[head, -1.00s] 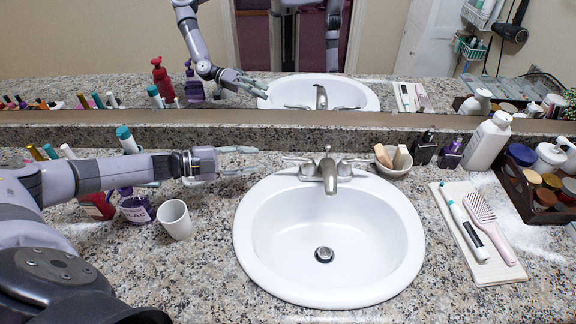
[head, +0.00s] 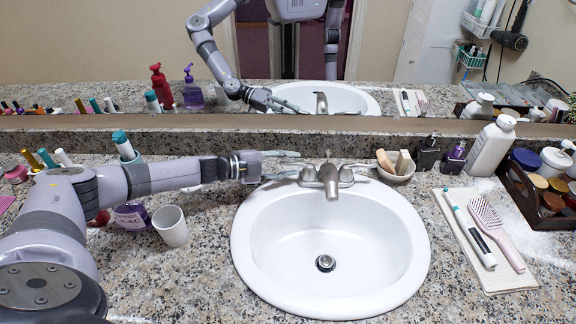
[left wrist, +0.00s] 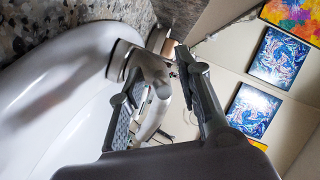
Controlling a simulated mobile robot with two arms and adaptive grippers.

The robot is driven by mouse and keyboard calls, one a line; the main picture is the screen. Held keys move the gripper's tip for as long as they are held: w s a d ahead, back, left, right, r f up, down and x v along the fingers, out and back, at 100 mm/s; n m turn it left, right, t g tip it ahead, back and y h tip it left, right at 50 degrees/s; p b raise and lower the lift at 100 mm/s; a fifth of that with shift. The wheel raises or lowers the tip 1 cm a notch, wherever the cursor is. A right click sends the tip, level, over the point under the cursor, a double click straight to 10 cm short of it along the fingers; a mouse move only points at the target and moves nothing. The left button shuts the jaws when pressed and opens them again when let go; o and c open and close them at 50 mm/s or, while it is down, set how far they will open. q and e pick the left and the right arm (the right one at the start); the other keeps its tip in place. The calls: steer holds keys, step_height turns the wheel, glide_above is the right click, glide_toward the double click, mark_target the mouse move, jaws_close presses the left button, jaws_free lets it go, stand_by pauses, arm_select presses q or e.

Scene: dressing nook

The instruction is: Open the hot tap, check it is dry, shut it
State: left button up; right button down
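The white basin (head: 330,285) is set in the granite counter, with a metal tap (head: 330,180) at its back rim. The spout points to the front, and I see no water coming from it. The left tap handle (head: 294,172) is partly covered by my left gripper (head: 292,165). This gripper comes in from the left with its fingers apart, one behind and one in front of the handle. Contact is unclear. In the left wrist view the open fingers (left wrist: 165,95) stand around part of the metal tap (left wrist: 148,72). My right gripper is not in view.
A soap dish (head: 397,172) sits right of the tap. A brush (head: 497,232) lies on a cloth at the right. The mirror runs along the back.

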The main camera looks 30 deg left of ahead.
arm_select(q)
jaws_close()
stand_by(0.4)
stand_by(0.5)
